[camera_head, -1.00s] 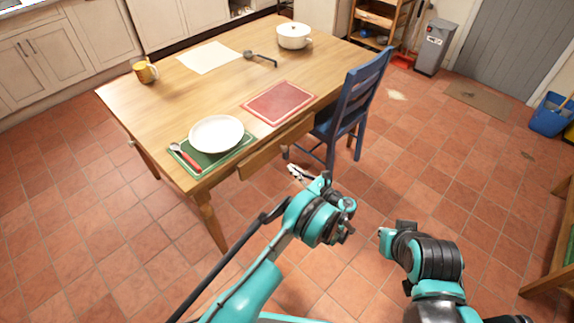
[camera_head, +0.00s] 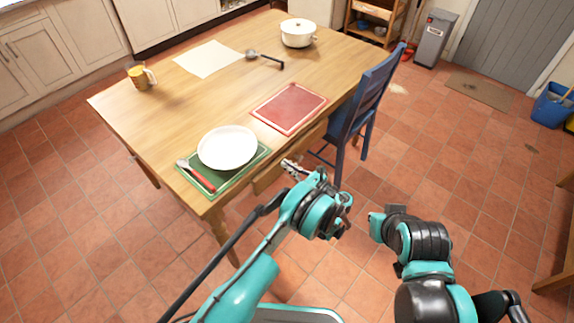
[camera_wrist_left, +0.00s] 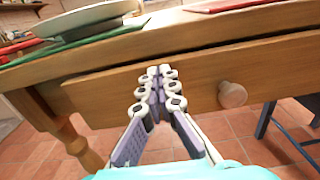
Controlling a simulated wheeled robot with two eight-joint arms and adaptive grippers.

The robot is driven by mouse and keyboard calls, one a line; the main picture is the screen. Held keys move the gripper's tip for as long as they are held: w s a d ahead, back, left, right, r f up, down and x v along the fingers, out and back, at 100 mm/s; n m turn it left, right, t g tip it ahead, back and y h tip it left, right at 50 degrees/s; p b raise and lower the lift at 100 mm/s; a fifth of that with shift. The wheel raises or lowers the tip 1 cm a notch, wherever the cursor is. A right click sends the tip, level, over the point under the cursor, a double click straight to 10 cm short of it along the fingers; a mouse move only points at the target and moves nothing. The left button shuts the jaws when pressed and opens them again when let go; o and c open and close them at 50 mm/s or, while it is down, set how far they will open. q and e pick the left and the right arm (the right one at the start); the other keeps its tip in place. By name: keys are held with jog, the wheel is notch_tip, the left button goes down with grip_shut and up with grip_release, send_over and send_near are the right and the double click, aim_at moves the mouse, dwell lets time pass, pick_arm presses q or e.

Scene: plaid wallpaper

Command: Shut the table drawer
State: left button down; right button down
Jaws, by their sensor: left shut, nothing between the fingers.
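The wooden table (camera_head: 150,115) has a drawer (camera_head: 266,180) on its near long side, and the drawer front juts out a little from under the top. In the left wrist view the drawer front (camera_wrist_left: 200,75) fills the middle, with a round wooden knob (camera_wrist_left: 232,94) right of the fingers. My left gripper (camera_head: 289,167) is shut and empty. In the left wrist view its fingertips (camera_wrist_left: 161,72) overlap the drawer front, left of the knob; I cannot tell whether they touch it. My right arm shows at lower right, but its fingers do not show.
A white plate (camera_head: 227,147) and a red-handled utensil (camera_head: 197,176) lie on a green mat (camera_head: 262,153) above the drawer. A red mat (camera_head: 288,108) lies beside them. A blue chair (camera_head: 365,105) stands right of the drawer. The tiled floor left of the table is clear.

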aim_at(278, 159)
pick_arm(q)
jog(key=x, duration=0.5)
jog(key=shift+r, duration=0.1)
jog(key=shift+a, duration=0.1)
dwell(0.3)
